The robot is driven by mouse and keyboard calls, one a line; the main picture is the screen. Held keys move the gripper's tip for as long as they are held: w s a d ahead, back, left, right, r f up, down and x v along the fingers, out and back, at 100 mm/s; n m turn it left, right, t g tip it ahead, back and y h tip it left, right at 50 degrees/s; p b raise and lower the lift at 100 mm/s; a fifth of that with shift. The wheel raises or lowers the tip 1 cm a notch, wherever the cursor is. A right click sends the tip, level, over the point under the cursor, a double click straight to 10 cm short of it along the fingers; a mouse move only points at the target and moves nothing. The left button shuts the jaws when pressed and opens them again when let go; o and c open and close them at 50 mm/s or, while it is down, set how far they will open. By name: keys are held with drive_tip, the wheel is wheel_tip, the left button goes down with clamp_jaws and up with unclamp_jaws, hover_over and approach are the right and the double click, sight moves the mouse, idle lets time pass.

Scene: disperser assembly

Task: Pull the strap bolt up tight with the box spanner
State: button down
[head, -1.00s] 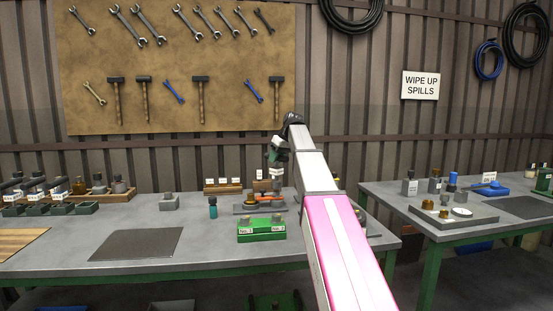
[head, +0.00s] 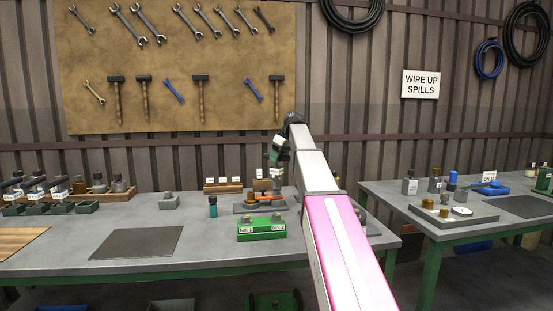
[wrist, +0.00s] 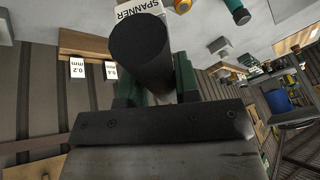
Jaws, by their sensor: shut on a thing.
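My gripper (head: 276,155) is above the back of the main bench, near its middle. In the wrist view its green fingers (wrist: 156,84) are shut on a thick dark cylinder, the handle of the box spanner (wrist: 143,52). The spanner's far end is hidden there. The strap bolt is too small to pick out. A white label (wrist: 140,8) reading SPANNER shows beyond the handle in the wrist view.
A wooden rack (head: 223,187) with tags is behind. A dark mat (head: 135,243) lies clear at the left. A second bench is at right.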

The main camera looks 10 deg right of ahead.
sight(277, 167)
drive_tip(key=shift+f, duration=1.6)
drive_tip(key=shift+m+t+h, duration=0.3)
drive_tip(key=shift+m+t, duration=0.4)
drive_tip(key=shift+m, duration=1.1)
drive_tip(key=shift+m+t+h, duration=0.5)
drive_tip(key=shift+m+t, duration=0.1)
drive_tip(key=shift+m, duration=1.2)
drive_tip(key=shift+m+t+h, duration=0.3)
drive_tip(key=shift+m+h, duration=0.45)
drive_tip(key=shift+m, duration=1.05)
drive_tip(key=shift+m+t+h, duration=0.3)
drive_tip(key=shift+m+h, duration=0.45)
drive_tip(key=shift+m, duration=1.05)
drive_tip(key=shift+n, duration=0.3)
